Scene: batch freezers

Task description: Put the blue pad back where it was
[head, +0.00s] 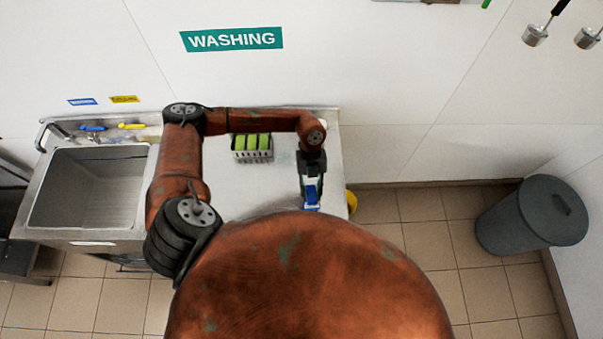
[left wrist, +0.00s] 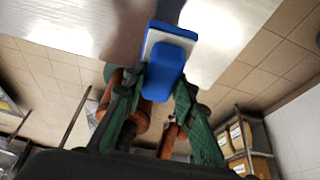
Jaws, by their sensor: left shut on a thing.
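The blue pad (head: 312,197) shows at the tip of my left gripper (head: 312,186), near the right end of the steel counter (head: 262,190). In the left wrist view the blue pad (left wrist: 163,80) has a white layer and sits between the green fingers of my left gripper (left wrist: 160,92), which is shut on it. The counter (left wrist: 100,25) shows beyond the pad there. I cannot tell whether the pad touches the counter. My right gripper is not in view.
A pale wire basket (head: 252,157) with several green pads (head: 252,141) stands at the back of the counter. A sink (head: 90,190) is at the left. A yellow object (head: 352,202) shows at the counter's right edge. A grey bin (head: 530,217) stands right.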

